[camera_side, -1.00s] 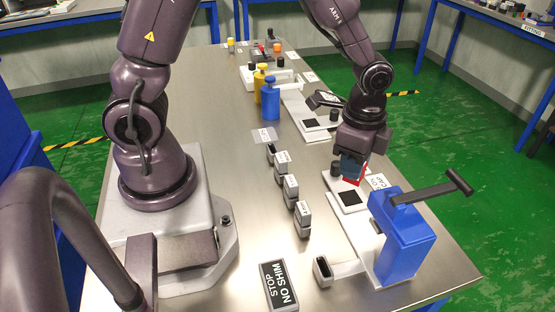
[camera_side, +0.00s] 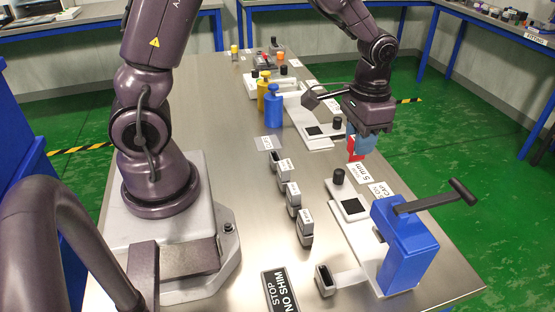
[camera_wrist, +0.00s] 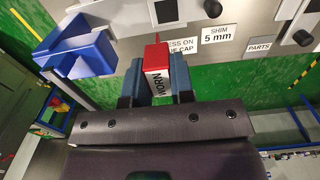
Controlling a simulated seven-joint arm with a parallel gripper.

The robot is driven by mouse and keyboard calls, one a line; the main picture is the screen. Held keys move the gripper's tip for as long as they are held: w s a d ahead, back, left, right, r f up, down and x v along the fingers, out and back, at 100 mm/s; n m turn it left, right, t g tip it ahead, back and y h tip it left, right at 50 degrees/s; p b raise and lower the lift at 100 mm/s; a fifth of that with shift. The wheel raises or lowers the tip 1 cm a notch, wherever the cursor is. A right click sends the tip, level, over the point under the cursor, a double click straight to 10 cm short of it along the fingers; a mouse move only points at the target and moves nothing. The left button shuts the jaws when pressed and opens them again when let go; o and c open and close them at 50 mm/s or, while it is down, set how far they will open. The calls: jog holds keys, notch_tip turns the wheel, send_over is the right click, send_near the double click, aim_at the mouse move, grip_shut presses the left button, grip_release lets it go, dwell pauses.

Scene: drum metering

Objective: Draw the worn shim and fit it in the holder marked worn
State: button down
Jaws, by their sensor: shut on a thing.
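My gripper (camera_wrist: 156,78) is shut on a red block (camera_wrist: 157,52) with a white label reading WORN. The block sits between the two blue fingers in the wrist view. In the side view my gripper (camera_side: 357,146) holds this red block (camera_side: 354,156) over the right side of the table, beyond the white plate (camera_side: 341,204) with a dark square. Several small grey holders (camera_side: 292,196) stand in a row mid-table; their labels are too small to read. The fingers partly cover the block's sides.
A blue press (camera_side: 406,245) with a long dark lever stands at the front right, with a grey open-topped cup (camera_side: 325,279) beside it. Blue (camera_side: 273,108) and yellow bottles stand further back. Steel between the holders and plates is clear.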

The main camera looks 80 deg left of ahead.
jog(key=s+a+f+m, duration=0.3)
jog(key=s+a+m, duration=0.2)
jog(key=a+m, duration=0.4)
jog(key=s+a+f+m, duration=0.3)
jog(key=s+a+m, duration=0.2)
jog(key=a+m, duration=0.4)
jog(key=a, duration=0.3)
jog(key=shift+s, duration=0.3)
jog(key=shift+f, duration=2.85)
jog(key=shift+f, duration=1.7)
jog(key=c, duration=0.9)
grip_release()
